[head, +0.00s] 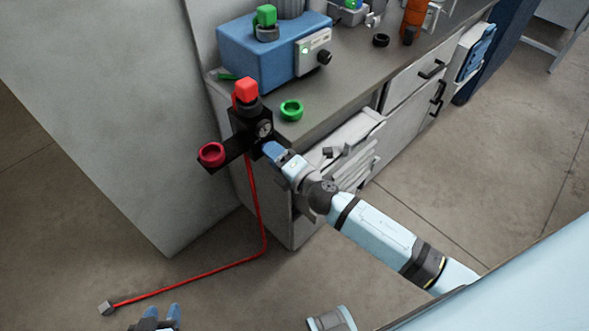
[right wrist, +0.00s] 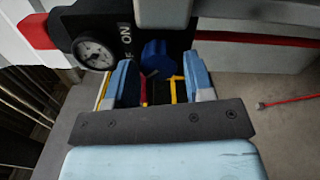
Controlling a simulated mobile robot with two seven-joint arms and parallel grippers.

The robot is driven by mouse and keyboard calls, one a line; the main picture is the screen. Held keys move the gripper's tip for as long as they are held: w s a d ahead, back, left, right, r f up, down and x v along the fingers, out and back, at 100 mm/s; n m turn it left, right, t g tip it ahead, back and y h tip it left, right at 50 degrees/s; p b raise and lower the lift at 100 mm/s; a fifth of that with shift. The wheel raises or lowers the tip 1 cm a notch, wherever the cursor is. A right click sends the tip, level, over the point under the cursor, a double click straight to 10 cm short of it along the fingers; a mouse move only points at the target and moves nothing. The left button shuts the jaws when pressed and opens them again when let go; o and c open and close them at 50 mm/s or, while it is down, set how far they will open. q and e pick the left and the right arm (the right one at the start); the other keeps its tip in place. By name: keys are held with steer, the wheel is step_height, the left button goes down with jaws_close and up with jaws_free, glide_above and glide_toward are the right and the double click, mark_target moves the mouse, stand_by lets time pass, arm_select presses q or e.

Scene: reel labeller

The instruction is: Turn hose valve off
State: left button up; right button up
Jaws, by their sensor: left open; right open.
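The hose valve is a blue knob (right wrist: 157,58) on a black panel (right wrist: 125,15) in the right wrist view. White "ON" lettering and part of "OFF" show beside it, left of the knob. My right gripper (right wrist: 160,72) is open, one blue finger on each side of the knob. Whether the fingers touch it I cannot tell. In the head view my right gripper (head: 269,149) is at the panel and I cannot make out the knob. The red hose (head: 260,220) hangs from the panel to the floor. My left gripper (head: 160,316) is open at the bottom edge, far from the valve.
A gauge (head: 264,129) sits on the panel, close to my right gripper. The floor left is mostly clear.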

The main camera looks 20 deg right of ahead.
arm_select(q)
steer(key=shift+f+b, duration=0.2)
steer(key=shift+b, duration=0.45)
arm_select(e)
steer(key=v, duration=1.2)
steer(key=shift+s, duration=0.25)
steer(key=shift+r, duration=0.1)
steer(key=s+a+f+m+g+h, duration=0.3)
steer(key=s+f+m+g, duration=0.55)
steer(key=m, duration=1.35)
arm_select(q)
step_height(320, 180, up, 15)
steer(key=s+a+p, duration=0.1)
steer(key=p, duration=1.9)
steer(key=shift+a, duration=0.15)
arm_select(e)
steer(key=s+d+r+t, duration=0.1)
steer(key=s+r+t, duration=0.1)
steer(key=r, duration=1.1)
steer(key=shift+s+d+n, duration=0.3)
steer(key=shift+s+d, duration=0.1)
steer(key=shift+s, duration=0.4)
